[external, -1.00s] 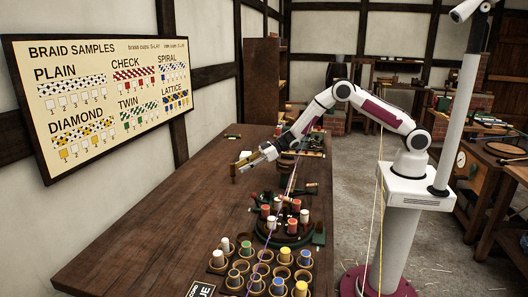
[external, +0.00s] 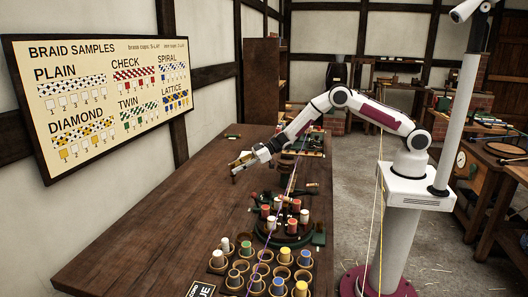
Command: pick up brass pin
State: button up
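My gripper (external: 238,165) is over the left part of the long wooden table (external: 150,215), reaching in from the right and pointing left. A small brownish piece shows at its tips. I cannot tell whether this is the brass pin, another thing or part of the fingers. The finger gap is too small to make out. I cannot pick out a brass pin with certainty anywhere else in view.
A dark round braiding stand (external: 285,236) with coloured bobbins stands right of and nearer than my gripper. A rack of round cups (external: 234,281), some holding bobbins, is at the near end. The table's left side is clear.

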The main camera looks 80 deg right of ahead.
jog(key=shift+x, duration=1)
grip_shut()
